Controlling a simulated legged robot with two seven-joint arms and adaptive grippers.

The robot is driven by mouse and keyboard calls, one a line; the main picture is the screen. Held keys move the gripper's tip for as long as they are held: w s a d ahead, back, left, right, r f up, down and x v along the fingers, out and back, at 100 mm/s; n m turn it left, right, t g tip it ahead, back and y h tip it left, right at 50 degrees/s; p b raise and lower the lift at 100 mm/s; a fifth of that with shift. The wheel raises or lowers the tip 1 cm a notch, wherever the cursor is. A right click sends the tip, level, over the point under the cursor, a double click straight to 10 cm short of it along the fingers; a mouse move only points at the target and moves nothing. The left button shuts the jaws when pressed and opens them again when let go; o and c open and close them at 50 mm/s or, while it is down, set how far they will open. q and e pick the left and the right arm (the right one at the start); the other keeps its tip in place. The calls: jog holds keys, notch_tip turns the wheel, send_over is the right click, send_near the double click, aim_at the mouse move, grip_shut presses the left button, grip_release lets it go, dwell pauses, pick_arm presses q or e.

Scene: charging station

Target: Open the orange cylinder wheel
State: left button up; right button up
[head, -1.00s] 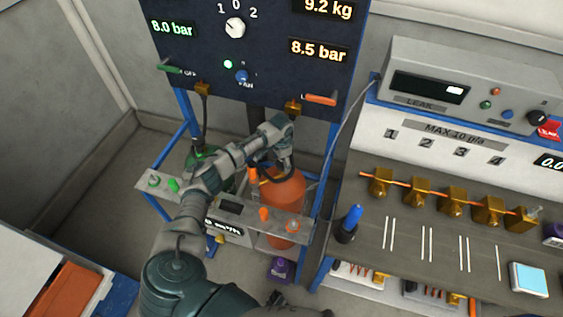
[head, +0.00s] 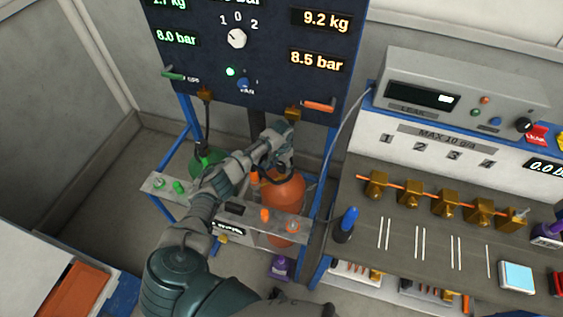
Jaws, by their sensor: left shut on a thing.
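The orange cylinder (head: 284,192) stands upright in the blue-framed rack below the dark panel. Its top and any wheel there are mostly hidden behind my left gripper. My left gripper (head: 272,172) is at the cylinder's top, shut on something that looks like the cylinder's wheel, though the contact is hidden. My left arm comes up from the bottom and covers part of the rack. My right gripper is not clearly in view; only a dark part of mine shows at the bottom edge.
A green cylinder (head: 207,163) stands left of the orange one. A grey shelf bar (head: 240,212) with knobs crosses before them. The dark panel (head: 260,60) with orange handle (head: 318,106) is above. A workbench (head: 400,220) with brass fittings (head: 410,194) stands at right.

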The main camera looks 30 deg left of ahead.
aim_at(282, 165)
pick_arm(q)
jog(key=shift+r+n+p, duration=0.1)
jog(key=shift+n+p, duration=0.7)
jog(key=shift+n, duration=0.2)
jog(key=o, duration=1.2)
jog(key=shift+c, duration=0.2)
notch_tip(282, 165, up, 12)
jog(key=shift+w+a+f, duration=0.1)
jog(key=shift+f, duration=0.1)
